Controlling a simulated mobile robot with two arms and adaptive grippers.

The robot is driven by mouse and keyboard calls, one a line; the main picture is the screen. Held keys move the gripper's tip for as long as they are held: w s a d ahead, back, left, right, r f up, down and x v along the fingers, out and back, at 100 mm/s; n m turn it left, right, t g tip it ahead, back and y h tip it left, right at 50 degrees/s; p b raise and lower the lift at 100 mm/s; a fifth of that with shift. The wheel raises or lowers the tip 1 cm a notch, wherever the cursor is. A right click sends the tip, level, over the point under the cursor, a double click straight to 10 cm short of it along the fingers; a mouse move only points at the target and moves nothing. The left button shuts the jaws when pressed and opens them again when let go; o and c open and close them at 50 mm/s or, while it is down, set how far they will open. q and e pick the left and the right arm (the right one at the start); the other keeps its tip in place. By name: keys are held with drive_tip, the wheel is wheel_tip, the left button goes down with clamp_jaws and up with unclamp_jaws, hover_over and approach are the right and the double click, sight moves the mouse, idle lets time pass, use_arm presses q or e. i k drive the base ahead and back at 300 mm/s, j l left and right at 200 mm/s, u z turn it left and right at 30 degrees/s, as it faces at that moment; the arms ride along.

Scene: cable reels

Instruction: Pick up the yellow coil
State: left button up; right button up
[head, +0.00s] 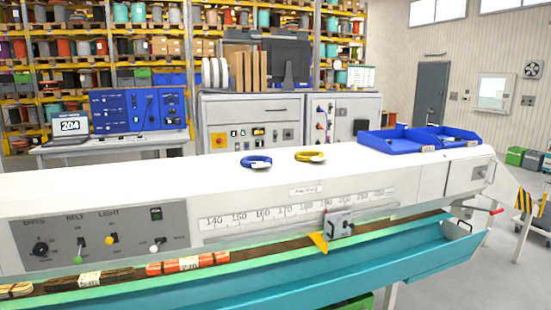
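The yellow coil (309,156) lies flat on the white top of the long machine (130,182), near the middle of the head view. A small white tag shows on its front right side. A blue coil (256,161) lies a little to its left, apart from it, also with a white tag. Neither of my grippers is in the head view, and nothing touches the yellow coil.
Two blue trays (385,147) stand on the machine top at the right. Below the front panel, a trough (400,262) holds bundled cables (187,264). A yellow pointer (318,242) juts from the front scale. The machine top left of the coils is clear.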

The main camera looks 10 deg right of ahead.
sight(319, 156)
drive_tip(key=i+l+u, duration=0.1)
drive_tip(key=l+u, duration=0.2)
drive_tip(key=u, duration=0.2)
drive_tip(key=l+u, duration=0.3)
drive_tip(key=u, duration=0.15)
drive_tip(key=l+u, duration=0.35)
drive_tip(key=u, duration=0.15)
drive_tip(key=i, duration=0.05)
